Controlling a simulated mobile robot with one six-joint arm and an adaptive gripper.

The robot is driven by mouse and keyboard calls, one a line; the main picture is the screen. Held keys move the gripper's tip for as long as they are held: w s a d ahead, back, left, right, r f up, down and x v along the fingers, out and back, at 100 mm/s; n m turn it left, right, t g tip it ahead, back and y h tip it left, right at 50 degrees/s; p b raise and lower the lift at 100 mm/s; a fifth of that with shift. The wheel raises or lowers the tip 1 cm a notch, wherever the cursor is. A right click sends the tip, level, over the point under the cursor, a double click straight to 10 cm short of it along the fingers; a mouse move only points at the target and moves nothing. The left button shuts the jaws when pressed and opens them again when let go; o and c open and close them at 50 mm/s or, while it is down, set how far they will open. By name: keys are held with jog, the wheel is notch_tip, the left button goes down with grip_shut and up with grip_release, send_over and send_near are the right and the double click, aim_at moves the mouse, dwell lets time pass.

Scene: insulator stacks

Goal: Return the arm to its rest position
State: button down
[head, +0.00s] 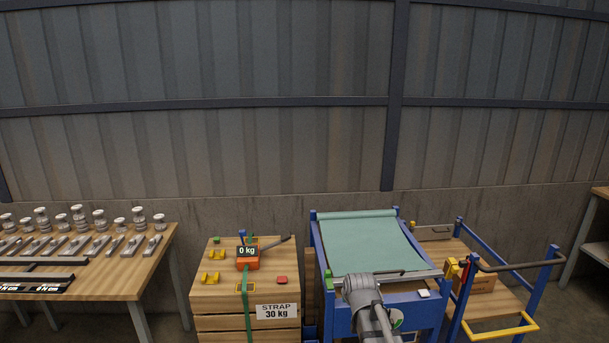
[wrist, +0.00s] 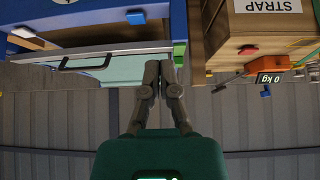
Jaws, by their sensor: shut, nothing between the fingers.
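My gripper (wrist: 160,76) shows in the wrist view with its two grey fingers together and nothing between them. Its dark green body fills the lower middle of that view. The fingers point toward the blue frame and the wooden crate, which appear upside down there. In the head view my grey arm rises from the bottom edge in front of the blue-framed stand (head: 338,312). My gripper cannot be made out in the head view.
A wooden crate (head: 218,303) marked "STRAP 30 kg" carries an orange tensioner (head: 248,261) reading 0 kg. The stand has a green sheet (head: 362,243) on top. A blue trolley (head: 532,298) stands right. A wooden table (head: 125,282) with several insulators stands left.

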jog(key=s+d+f+g, duration=0.1)
jog(key=s+f+g, duration=0.1)
jog(key=s, duration=0.8)
jog(key=s+d+f+g, duration=0.2)
jog(key=s+g, duration=0.3)
jog(key=s, duration=0.5)
jog(key=shift+s+d+m+g, duration=0.3)
jog(key=shift+s, duration=0.1)
jog(key=shift+w, duration=0.1)
